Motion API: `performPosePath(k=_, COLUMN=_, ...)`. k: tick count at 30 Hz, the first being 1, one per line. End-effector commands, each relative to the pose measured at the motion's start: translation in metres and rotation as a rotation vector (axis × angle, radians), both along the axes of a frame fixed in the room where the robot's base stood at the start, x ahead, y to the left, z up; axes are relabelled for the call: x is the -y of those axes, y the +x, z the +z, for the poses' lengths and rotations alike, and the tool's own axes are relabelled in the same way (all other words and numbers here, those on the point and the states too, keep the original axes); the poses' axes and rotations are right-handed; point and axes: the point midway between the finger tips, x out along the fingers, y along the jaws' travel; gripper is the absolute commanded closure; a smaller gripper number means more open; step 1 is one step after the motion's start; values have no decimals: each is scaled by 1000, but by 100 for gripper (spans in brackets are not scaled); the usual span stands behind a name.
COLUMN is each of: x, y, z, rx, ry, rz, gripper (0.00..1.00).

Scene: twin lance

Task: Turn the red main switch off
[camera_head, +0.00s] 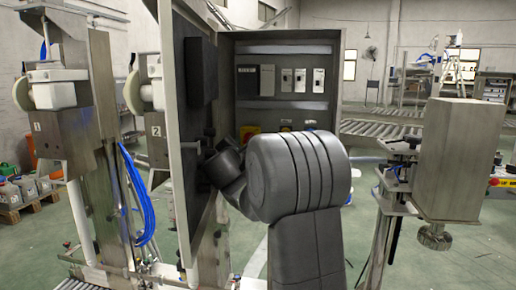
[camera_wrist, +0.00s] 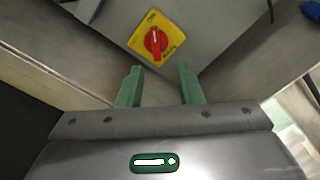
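The red main switch (camera_wrist: 155,44) is a red rotary knob with a pale line on it, on a yellow square plate (camera_wrist: 137,40) that sits tilted in the wrist view. The knob's handle runs roughly up and down in that view; the plate's lettering is too small to read surely. My gripper (camera_wrist: 159,76) has its two green fingers apart, with nothing between them. The knob is just beyond the fingertips, slightly left of the middle of the gap, and looks apart from them.
An open grey cabinet (camera_head: 331,70) holds a row of breakers (camera_head: 287,80). Its open door (camera_head: 178,120) stands left, close to my arm. A metal box on a stand (camera_head: 460,150) is at right. Blue hoses (camera_head: 140,195) hang from the machine at left.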

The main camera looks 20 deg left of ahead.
Motion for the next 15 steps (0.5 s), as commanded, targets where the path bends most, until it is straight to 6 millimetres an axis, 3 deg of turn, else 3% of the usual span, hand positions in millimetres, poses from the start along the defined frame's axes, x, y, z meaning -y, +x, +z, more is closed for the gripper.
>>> performPosePath(k=5, x=-11, y=9, z=1, rx=13, ry=-13, rz=14, gripper=67)
performPosePath(k=15, x=-20, y=57, z=2, rx=11, ry=-12, rz=11, gripper=67)
